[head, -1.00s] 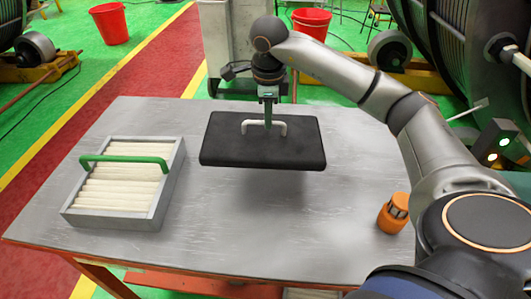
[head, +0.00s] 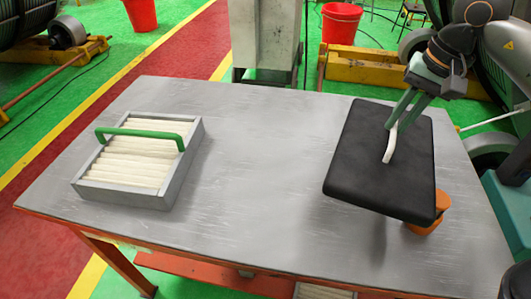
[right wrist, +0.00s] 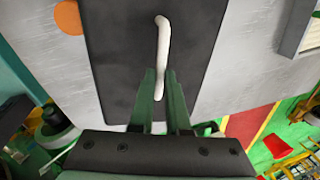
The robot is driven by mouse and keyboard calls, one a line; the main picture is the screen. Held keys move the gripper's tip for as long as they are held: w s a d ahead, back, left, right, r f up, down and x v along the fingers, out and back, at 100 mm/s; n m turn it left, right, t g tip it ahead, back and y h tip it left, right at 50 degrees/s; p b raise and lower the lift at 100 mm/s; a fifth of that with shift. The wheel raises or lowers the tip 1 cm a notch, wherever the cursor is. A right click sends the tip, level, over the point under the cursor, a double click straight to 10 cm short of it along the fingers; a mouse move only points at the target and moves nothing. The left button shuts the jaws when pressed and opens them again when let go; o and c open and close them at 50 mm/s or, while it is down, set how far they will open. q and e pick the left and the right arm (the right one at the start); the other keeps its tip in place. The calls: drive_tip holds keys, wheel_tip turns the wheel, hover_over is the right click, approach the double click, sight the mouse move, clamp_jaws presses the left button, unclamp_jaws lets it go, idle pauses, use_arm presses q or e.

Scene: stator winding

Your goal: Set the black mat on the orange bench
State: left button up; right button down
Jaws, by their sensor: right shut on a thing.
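The black mat (head: 381,170) is a flat dark slab with a white handle (head: 390,143) on top. It hangs tilted above the right part of the bench, with its shadow on the top below. My right gripper (head: 398,118) is shut on the handle; in the right wrist view its green fingers (right wrist: 160,78) meet the handle's near end. The orange bench (head: 260,225) has a scratched grey top and orange frame. My left gripper is not in view.
A grey tray (head: 170,196) of white rolls with a green handle (head: 140,132) stands on the bench's left. A small orange object (head: 441,200) is partly hidden behind the mat's right edge. The middle of the bench top is clear.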

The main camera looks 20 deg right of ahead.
sight(345, 145)
drive_tip(key=shift+s+r+n, duration=0.15)
drive_tip(key=shift+s+n, duration=0.5)
drive_tip(key=shift+n, duration=0.35)
drive_tip(key=shift+a, duration=0.25)
drive_tip(key=shift+n, duration=0.3)
drive_tip(key=w+a+f, duration=0.1)
drive_tip(key=a, duration=0.1)
drive_tip(key=w+a+f+p, duration=0.1)
drive_tip(key=a, duration=0.2)
drive_tip(key=w+a+f, duration=0.1)
drive_tip(key=a, duration=0.2)
drive_tip(key=shift+w+a+f+p, duration=0.2)
drive_tip(key=shift+f+p, duration=0.1)
drive_tip(key=shift+f, duration=0.05)
drive_tip(key=a+f, duration=0.1)
drive_tip(key=f, duration=0.2)
drive_tip(key=w+a+f, duration=0.1)
drive_tip(key=f, duration=0.2)
drive_tip(key=a+f+p, duration=0.1)
drive_tip(key=a+f, duration=0.1)
drive_tip(key=f, duration=0.1)
drive_tip(key=shift+w, duration=0.4)
drive_tip(key=shift+f, duration=0.1)
